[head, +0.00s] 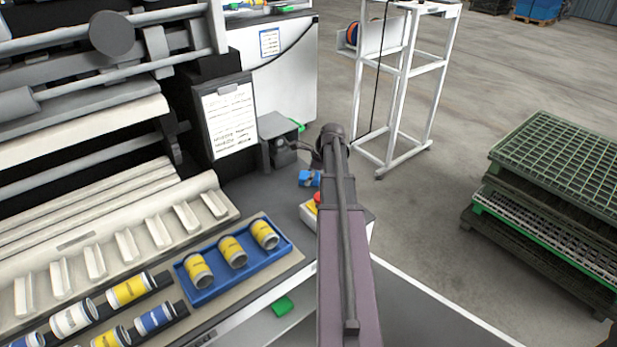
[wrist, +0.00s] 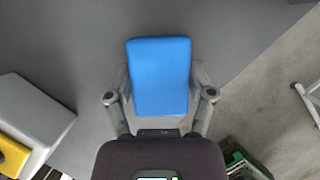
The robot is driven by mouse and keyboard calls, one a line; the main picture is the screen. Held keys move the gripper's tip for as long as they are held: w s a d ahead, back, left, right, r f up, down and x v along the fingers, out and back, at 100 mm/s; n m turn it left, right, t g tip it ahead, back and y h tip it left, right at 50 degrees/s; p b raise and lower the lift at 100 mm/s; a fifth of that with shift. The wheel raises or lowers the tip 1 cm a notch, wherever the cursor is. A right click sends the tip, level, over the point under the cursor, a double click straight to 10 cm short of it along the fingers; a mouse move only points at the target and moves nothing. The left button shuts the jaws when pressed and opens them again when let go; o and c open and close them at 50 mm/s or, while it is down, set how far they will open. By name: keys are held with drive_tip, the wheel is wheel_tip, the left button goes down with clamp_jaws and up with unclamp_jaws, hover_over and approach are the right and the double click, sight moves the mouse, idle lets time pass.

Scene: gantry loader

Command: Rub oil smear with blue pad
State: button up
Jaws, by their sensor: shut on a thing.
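The blue pad (wrist: 160,76) is between the two fingers of my gripper (wrist: 160,98) in the wrist view, and the fingers are shut on its sides. Beneath and around it is the dark grey surface (wrist: 75,40); I cannot tell whether the pad touches it. In the head view the blue pad (head: 306,179) shows just left of my arm, above the grey surface (head: 258,190). My arm hides most of the gripper there. I cannot make out an oil smear in either view.
A white box with a yellow top and red button (head: 308,212) stands close by, partly behind my arm. A blue tray (head: 207,296) of yellow cans is at lower left. A clipboard (head: 229,118) hangs on the machine. Stacked green pallets (head: 570,165) stand at right.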

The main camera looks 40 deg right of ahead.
sight(317, 172)
drive_tip(key=shift+s+d+f, duration=0.1)
drive_tip(key=shift+d, duration=0.85)
drive_tip(key=shift+s+d+f, duration=0.1)
drive_tip(key=shift+d, duration=0.85)
drive_tip(key=shift+r, duration=0.15)
drive_tip(key=shift+a, duration=0.15)
drive_tip(key=shift+w+a, duration=0.1)
drive_tip(key=shift+a, duration=1.85)
drive_tip(key=shift+a, duration=0.15)
drive_tip(key=shift+w+a, duration=0.15)
drive_tip(key=shift+a, duration=0.75)
drive_tip(key=shift+w+a, duration=0.1)
drive_tip(key=shift+a, duration=0.75)
drive_tip(key=shift+r+p, duration=2.9)
drive_tip(key=shift+r, duration=0.1)
